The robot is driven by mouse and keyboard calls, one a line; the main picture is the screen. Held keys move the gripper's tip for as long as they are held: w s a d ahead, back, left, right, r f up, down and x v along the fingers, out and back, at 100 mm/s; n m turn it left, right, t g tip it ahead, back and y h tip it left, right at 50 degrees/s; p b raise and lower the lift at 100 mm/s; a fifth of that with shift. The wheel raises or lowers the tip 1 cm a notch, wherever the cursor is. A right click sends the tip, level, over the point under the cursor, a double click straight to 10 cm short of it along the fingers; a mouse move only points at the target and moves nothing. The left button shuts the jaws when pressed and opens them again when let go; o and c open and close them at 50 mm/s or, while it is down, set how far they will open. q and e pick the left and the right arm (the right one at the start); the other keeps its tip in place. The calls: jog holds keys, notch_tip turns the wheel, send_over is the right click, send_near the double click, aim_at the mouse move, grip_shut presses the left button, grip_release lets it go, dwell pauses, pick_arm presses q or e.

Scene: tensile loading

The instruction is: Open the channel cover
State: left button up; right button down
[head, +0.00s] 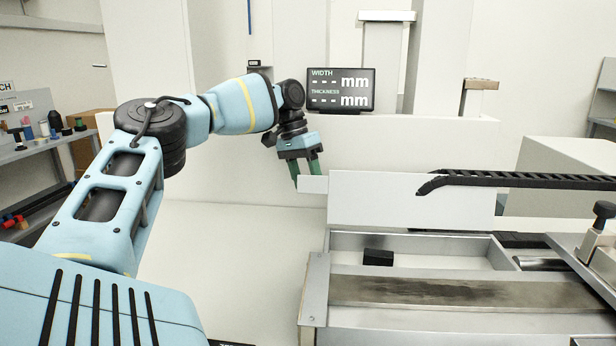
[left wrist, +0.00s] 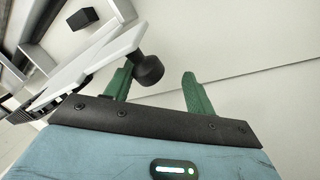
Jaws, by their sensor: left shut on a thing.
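The channel cover (head: 375,200) is a white flat panel, raised and standing steeply at the back edge of the channel. The channel (head: 450,243) shows open in front of it. In the left wrist view the cover (left wrist: 92,62) is a pale plate with a black knob (left wrist: 147,69) at its edge. My left gripper (head: 308,176) is at the cover's upper left end, its green fingers pointing down. It is shut on the cover's knob, which shows beside one finger in the left wrist view; the exact contact is unclear. My right gripper is out of view.
A black block (head: 378,257) lies in the channel. A black cable chain (head: 520,180) runs across the right, in front of the cover's right end. A width and thickness display (head: 341,90) stands behind. The pale surface left of the channel is clear.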

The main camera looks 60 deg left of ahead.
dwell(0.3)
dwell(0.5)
pick_arm(q)
jog(key=shift+r, duration=0.1)
jog(key=v, duration=0.7)
jog(key=shift+r, duration=0.35)
dwell(0.4)
